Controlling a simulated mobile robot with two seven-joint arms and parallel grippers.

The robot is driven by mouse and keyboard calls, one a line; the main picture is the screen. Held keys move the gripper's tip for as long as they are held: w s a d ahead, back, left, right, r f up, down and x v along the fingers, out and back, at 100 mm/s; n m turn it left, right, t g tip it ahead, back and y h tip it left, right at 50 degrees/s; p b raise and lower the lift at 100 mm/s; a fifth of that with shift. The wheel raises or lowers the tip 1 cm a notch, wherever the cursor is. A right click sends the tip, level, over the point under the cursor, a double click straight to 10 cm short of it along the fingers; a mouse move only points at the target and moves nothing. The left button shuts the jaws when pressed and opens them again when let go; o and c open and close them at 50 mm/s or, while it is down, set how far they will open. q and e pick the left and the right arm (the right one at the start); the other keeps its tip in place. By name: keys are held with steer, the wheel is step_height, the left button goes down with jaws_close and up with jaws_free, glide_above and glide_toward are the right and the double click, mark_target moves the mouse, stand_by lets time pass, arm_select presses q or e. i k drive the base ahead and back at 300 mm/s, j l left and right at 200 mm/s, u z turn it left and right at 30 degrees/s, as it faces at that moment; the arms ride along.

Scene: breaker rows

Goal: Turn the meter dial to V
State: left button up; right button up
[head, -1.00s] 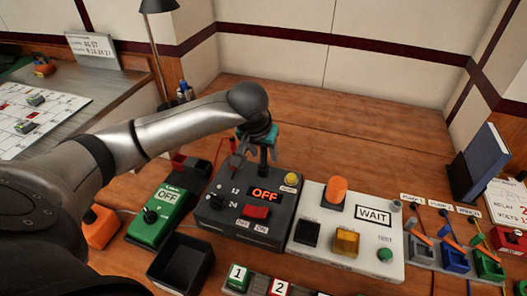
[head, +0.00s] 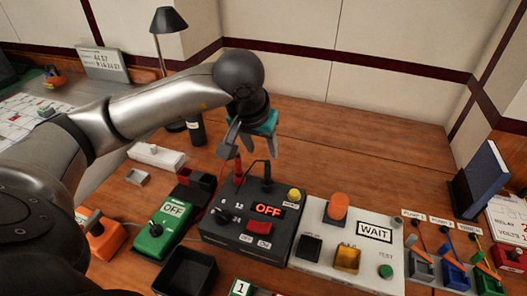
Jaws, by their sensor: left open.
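The green meter (head: 164,228) stands on the table left of the black power box, with a black dial (head: 155,230) and a screen reading OFF (head: 174,210). The dial's markings are too small to read. My left gripper (head: 257,153) is open and empty, pointing down above the back of the black power box (head: 250,240), to the right of and behind the meter. It is well apart from the dial. My right gripper is out of view.
The power box shows OFF, with red and black plugs standing at its back. A white panel (head: 345,235) reading WAIT stands to its right. A black open bin (head: 187,272) sits in front of the meter. An orange device (head: 104,240) is left of it.

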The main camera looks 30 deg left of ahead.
mark_target(156, 231)
steer(key=k, duration=1.5)
